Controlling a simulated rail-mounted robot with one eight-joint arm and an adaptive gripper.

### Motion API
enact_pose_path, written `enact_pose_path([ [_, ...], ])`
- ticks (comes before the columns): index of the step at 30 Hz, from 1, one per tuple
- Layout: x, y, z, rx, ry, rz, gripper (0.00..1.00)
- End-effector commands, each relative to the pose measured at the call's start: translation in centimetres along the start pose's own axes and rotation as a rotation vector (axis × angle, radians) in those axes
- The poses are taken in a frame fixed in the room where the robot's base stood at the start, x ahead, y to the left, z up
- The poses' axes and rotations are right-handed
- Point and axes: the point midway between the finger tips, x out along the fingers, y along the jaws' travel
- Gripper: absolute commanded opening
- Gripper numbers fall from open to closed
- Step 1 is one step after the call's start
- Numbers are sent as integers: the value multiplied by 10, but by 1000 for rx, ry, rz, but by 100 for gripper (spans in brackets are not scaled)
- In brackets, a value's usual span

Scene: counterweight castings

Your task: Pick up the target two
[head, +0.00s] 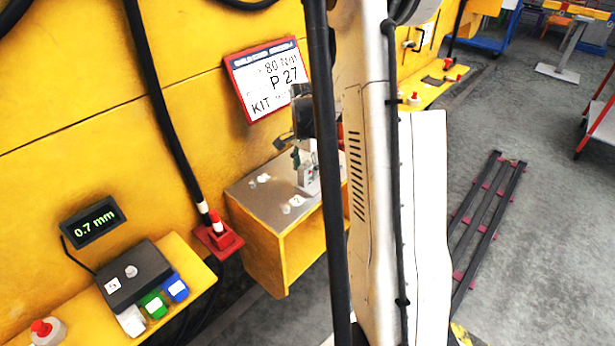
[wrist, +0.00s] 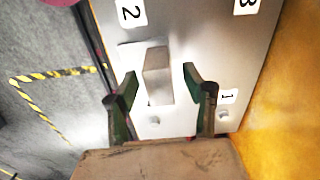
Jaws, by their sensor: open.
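A pale grey metal block (wrist: 157,75) stands on a grey metal plate (wrist: 185,25) in the wrist view, close to the label "2" (wrist: 131,11). My gripper (wrist: 160,80) is open, with one dark green finger on each side of the block. Gaps show between the block and both fingers; I cannot tell how high the fingertips are above the plate. In the head view my gripper (head: 304,172) is over the plate (head: 272,192) on the yellow stand, and my arm covers its right part. Labels "1" (wrist: 228,96) and "3" (wrist: 245,5) also show.
A yellow wall (head: 190,110) with a sign (head: 270,78) rises behind the stand. A yellow shelf (head: 185,248) with a dark box is at lower left. Dark rails (head: 480,220) lie on the floor.

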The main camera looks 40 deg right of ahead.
Motion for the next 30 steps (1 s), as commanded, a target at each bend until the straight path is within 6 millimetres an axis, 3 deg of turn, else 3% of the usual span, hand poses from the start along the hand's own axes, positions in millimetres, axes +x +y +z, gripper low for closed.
enact_pose_path([
  [4,11,0,0,0,1,0,46],
  [12,12,0,0,0,1,0,45],
  [22,12,0,0,0,1,0,1],
  [30,12,0,0,0,1,0,0],
])
